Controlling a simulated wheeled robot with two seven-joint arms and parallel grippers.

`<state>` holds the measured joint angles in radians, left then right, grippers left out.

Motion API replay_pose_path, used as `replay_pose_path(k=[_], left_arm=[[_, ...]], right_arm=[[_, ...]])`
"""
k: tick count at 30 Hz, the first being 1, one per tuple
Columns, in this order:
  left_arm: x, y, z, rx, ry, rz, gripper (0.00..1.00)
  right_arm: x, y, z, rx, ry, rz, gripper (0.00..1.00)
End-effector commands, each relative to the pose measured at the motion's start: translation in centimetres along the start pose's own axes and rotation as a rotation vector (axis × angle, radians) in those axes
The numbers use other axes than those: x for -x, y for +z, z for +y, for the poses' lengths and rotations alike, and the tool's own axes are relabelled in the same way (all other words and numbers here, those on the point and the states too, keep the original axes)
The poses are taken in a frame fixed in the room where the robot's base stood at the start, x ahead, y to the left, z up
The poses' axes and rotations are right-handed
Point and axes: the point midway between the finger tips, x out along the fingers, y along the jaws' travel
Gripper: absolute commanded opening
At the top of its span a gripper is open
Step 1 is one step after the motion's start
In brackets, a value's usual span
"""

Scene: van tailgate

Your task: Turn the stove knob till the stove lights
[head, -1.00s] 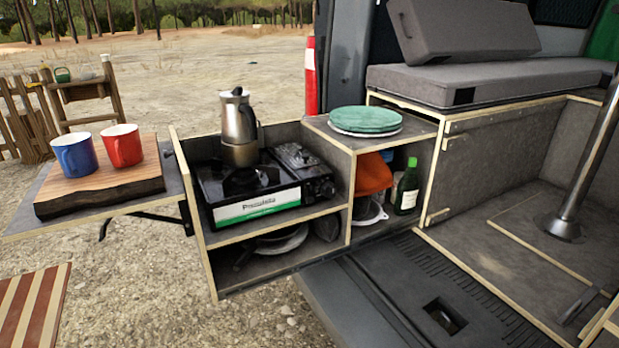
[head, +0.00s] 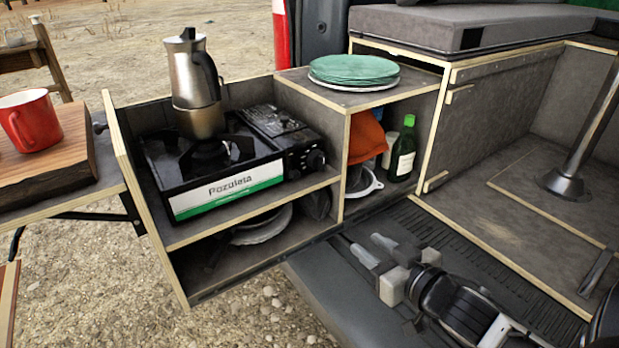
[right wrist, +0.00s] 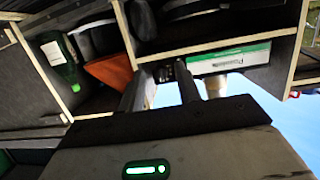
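The camping stove (head: 225,180) sits on the upper shelf of the pull-out kitchen box, with a white and green label on its front. Its dark round knob (head: 316,160) is on the right end of the front. A metal moka pot (head: 195,85) stands over the burner; I see no flame there. My right gripper (head: 361,239) is open and empty, low in front of the box and apart from the knob. In the right wrist view its two fingers (right wrist: 160,80) are spread, with the stove's label (right wrist: 228,58) beyond them. My left gripper is out of view.
Green plates (head: 353,68) lie on the box's right top. A green bottle (head: 403,150) and an orange item (head: 365,138) stand in the compartment below. A red mug (head: 30,120) stands on a wooden board at left. The stove's front is unobstructed.

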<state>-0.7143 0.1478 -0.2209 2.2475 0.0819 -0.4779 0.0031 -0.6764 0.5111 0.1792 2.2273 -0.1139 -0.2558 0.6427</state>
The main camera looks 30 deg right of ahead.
Motion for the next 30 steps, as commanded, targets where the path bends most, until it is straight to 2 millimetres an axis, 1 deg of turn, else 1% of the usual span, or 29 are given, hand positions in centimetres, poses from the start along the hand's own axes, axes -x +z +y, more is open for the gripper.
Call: replay_pose_path(k=[1, 3, 6, 7, 11, 30], left_arm=[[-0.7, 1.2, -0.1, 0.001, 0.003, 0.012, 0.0], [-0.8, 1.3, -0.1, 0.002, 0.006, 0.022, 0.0], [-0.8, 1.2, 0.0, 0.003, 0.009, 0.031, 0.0], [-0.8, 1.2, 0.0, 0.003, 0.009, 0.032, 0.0], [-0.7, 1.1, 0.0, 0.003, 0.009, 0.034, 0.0], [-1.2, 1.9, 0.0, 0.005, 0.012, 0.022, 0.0]], right_arm=[[-0.8, -1.5, 1.6, 0.018, -0.008, 0.077, 0.34], [-1.0, -4.3, 2.7, 0.019, -0.026, 0.154, 0.34], [-1.3, -7.0, 3.2, 0.017, -0.051, 0.216, 0.34], [-1.4, -7.4, 3.3, 0.014, -0.055, 0.224, 0.34], [-2.5, -8.2, 3.2, 0.01, -0.059, 0.234, 0.34], [-12.8, -10.5, 2.8, 0.008, -0.053, 0.23, 0.34]])
